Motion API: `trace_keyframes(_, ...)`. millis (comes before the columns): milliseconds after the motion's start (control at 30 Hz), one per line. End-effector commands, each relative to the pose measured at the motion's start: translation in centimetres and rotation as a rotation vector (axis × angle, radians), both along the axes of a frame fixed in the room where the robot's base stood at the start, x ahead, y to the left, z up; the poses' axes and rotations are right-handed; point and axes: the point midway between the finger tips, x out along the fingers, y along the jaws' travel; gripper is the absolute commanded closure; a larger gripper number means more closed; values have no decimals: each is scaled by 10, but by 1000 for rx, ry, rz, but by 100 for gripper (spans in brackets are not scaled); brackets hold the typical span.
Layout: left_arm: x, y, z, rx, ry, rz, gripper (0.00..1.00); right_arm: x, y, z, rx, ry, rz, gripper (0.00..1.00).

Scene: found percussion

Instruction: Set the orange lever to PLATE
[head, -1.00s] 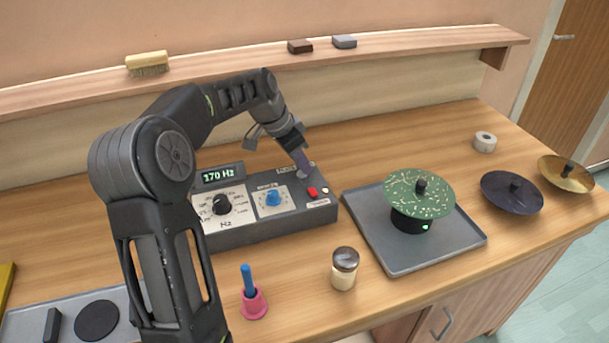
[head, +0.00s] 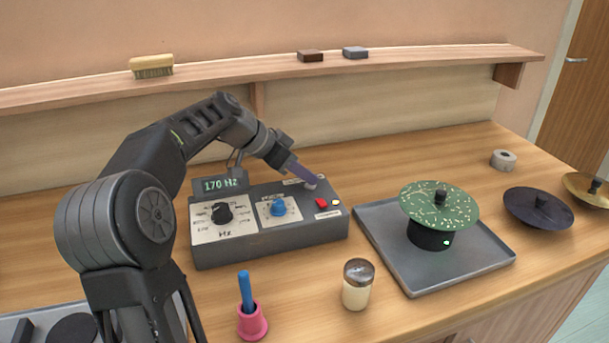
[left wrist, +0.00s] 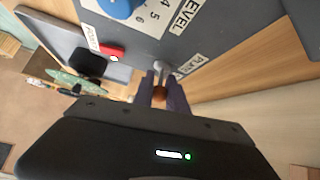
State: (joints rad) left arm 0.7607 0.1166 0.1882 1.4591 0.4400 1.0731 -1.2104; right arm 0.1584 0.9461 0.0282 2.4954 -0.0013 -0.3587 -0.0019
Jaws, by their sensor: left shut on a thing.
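The grey control box (head: 270,240) stands on the bench with a display reading 170 Hz. My left gripper (head: 310,180) reaches its back right corner, tilted down from the left. In the left wrist view, my left gripper's purple fingers (left wrist: 160,88) are shut on the orange lever (left wrist: 159,97), its orange end between them. The lever's grey stalk (left wrist: 158,67) meets the panel just past the fingertips. A small label beside the stalk is only partly legible, starting with PLA. In the head view the fingers mostly hide the lever. My right gripper is not in view.
The box carries a black knob (head: 221,213), a blue knob (head: 279,207) and a red button (head: 321,203). A grey tray (head: 480,262) with a green speckled plate (head: 440,203) stands right of it. A shaker jar (head: 357,285) and a pink cup (head: 252,322) stand in front.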

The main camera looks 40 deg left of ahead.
Motion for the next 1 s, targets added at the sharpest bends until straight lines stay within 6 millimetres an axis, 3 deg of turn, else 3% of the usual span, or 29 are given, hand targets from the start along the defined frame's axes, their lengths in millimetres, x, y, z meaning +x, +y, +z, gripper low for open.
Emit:
trace_keyframes(33, 0, 0, 1, 1, -2, 2, 100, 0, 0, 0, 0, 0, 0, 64)
trace_keyframes(67, 0, 0, 1, 1, -2, 2, 80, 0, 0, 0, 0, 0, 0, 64)
trace_keyframes(300, 0, 0, 0, 1, 0, 1, 62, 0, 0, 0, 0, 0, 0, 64)
trace_keyframes(667, -4, 3, 4, 1, 0, 1, 62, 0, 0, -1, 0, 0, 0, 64)
trace_keyframes(1000, -34, 20, 41, 2, -2, 3, 62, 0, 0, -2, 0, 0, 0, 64)
